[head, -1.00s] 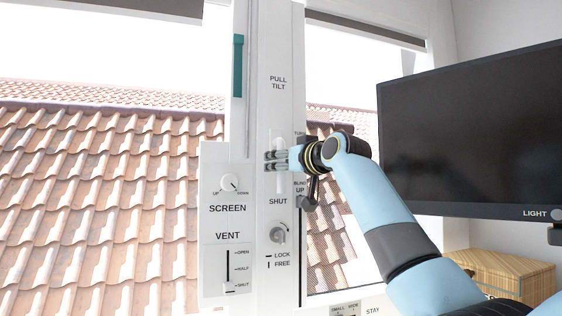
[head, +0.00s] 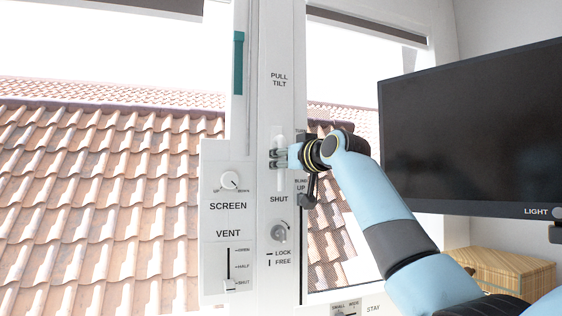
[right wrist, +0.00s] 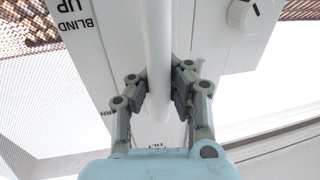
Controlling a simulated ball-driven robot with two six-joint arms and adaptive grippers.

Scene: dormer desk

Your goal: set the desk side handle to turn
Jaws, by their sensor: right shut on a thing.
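The white window handle (head: 280,184) is on the white frame, between the printed words PULL TILT above and SHUT below. It hangs upright, its lower end towards SHUT. My right gripper (head: 276,158) comes in from the right and is shut on the handle about midway along it. In the right wrist view the handle (right wrist: 158,40) runs as a white bar between the two fingers of the gripper (right wrist: 163,92). The TURN lettering is mostly hidden behind my gripper. My left gripper is not in view.
A dark blind lever (head: 309,190) hangs close below my right wrist. A round lock knob (head: 278,232) sits under the handle. The screen and vent panel (head: 228,210) is to the left. A monitor (head: 470,130) and a wooden box (head: 512,270) stand at the right.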

